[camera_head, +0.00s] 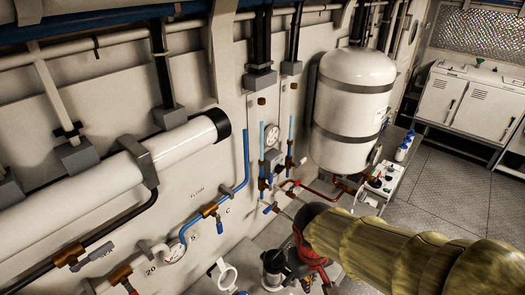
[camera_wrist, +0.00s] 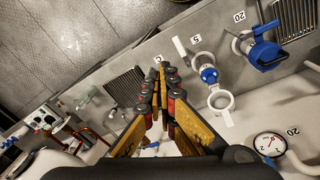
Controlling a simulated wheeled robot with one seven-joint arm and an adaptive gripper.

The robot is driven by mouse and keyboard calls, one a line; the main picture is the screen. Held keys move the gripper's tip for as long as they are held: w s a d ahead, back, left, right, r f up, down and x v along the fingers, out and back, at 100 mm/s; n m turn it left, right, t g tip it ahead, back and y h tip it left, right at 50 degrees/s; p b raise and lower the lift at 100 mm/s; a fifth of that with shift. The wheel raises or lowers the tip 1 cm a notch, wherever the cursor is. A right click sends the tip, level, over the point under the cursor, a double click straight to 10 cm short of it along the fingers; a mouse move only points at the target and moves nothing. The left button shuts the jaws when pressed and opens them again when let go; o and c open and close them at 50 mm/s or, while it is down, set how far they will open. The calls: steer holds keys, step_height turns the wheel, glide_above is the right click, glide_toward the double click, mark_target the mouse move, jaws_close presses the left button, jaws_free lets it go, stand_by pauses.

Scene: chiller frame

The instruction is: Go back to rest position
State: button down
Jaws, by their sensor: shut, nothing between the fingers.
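My gripper (camera_wrist: 161,76) shows in the middle of the wrist view, its two dark, segmented fingers lying close together with nothing seen between them. Red and yellow-brown finger parts spread behind the tips. The tips appear in front of a grey panel with valves; I cannot tell how far away it is. In the head view my arm, in a yellow-green sleeve, reaches in from the lower right. Its dark and red wrist end is low in the middle, in front of the piped wall, and the fingertips are hard to make out there.
A blue-handled valve (camera_wrist: 208,74) with a white ring (camera_wrist: 221,99) and a gauge (camera_wrist: 268,143) are right of my fingers. In the head view, a white tank (camera_head: 350,110), blue pipe (camera_head: 240,165) and long white cylinder (camera_head: 100,180) line the wall. Open floor (camera_head: 430,190) lies at right.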

steer(key=s+d+f+m+t+b, duration=0.3)
steer(key=s+d+b, duration=0.4)
steer(key=b, duration=0.8)
steer(key=shift+d+f+m+t+y, duration=0.4)
steer(key=shift+m+t, duration=0.2)
steer(key=shift+t, duration=0.1)
